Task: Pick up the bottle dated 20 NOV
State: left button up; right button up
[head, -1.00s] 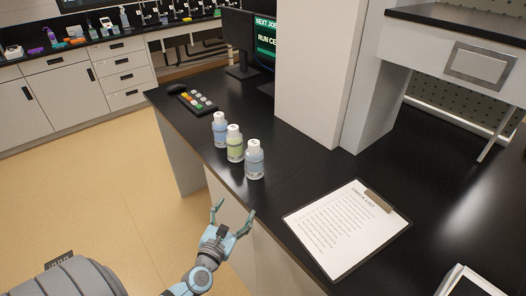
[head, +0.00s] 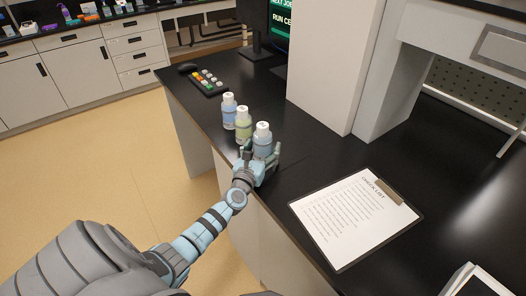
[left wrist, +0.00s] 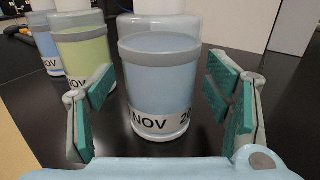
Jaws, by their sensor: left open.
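Three white-capped bottles stand upright in a row on the black bench top. The nearest bottle (head: 262,139) holds pale blue liquid; in the left wrist view this bottle (left wrist: 160,80) shows "NOV" and a cut-off "2" on its label. My left gripper (head: 262,160) is open, its green-padded fingers (left wrist: 160,105) on either side of the nearest bottle with gaps on both sides. The middle bottle (head: 243,124) is yellow-green and the far bottle (head: 229,111) is blue; their labels end in "NOV", the day numbers hidden. My right gripper is out of view.
A clipboard with a checklist (head: 353,222) lies right of the bottles. A white pillar (head: 335,65) rises behind right. The bench edge runs close to the bottles.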

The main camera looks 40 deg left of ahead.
pick_arm(q)
jog(key=shift+w+a+f, duration=0.1)
jog(key=shift+w, duration=0.35)
jog(key=shift+s, duration=0.15)
jog(key=c, duration=1.5)
jog(key=shift+o, duration=0.2)
jog(key=shift+r, duration=0.25)
